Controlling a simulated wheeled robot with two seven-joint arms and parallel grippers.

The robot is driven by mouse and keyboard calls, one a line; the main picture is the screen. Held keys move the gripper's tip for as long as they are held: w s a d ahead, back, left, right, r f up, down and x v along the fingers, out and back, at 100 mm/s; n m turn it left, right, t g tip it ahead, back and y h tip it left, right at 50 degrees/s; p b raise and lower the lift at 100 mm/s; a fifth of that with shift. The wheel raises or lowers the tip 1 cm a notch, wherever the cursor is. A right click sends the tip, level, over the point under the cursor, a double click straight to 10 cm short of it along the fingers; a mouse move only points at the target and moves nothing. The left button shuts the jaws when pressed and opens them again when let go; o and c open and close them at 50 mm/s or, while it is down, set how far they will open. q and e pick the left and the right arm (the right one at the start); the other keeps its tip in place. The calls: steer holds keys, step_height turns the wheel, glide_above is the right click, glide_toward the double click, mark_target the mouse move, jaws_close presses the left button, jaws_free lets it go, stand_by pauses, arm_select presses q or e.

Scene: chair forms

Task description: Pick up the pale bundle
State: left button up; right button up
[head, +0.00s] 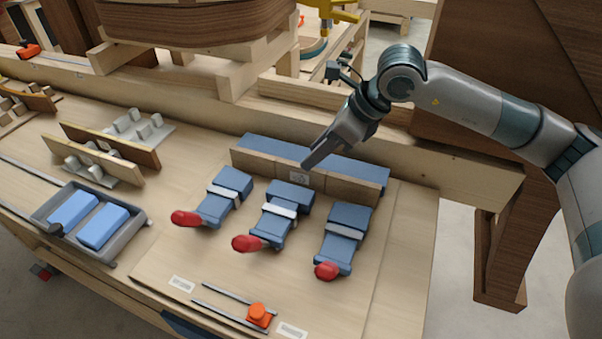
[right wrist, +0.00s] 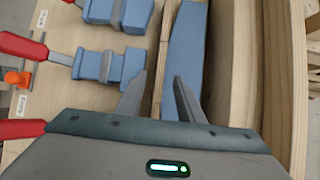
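I cannot say for sure which thing is the pale bundle. Two groups of pale grey pieces, one at the back (head: 140,128) and one nearer (head: 88,165), stand by thin wooden boards at the left of the bench in the head view. My right gripper (head: 308,162) points down over a long blue strip (head: 350,170) behind a low wooden fence (head: 330,184). In the right wrist view my right gripper (right wrist: 155,90) is open, with nothing held; the blue strip (right wrist: 187,50) runs beyond its fingertips. My left gripper is not in view.
Several blue clamps with red handles, such as the middle one (head: 270,218), lie in front of the fence. A grey tray (head: 137,222) with blue blocks is at left. An orange knob (head: 259,313) sits on a rail in front. A wooden beam (head: 440,160) runs behind.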

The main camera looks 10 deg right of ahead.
mark_target(301, 175)
steer(key=shift+p+x, duration=0.85)
steer(key=shift+p, duration=0.1)
steer(key=shift+p+x, duration=0.55)
steer(key=shift+x, duration=0.5)
steer(key=shift+w+a+f, duration=0.15)
steer(key=shift+w+f, duration=0.1)
steer(key=shift+f, duration=0.45)
jaws_close()
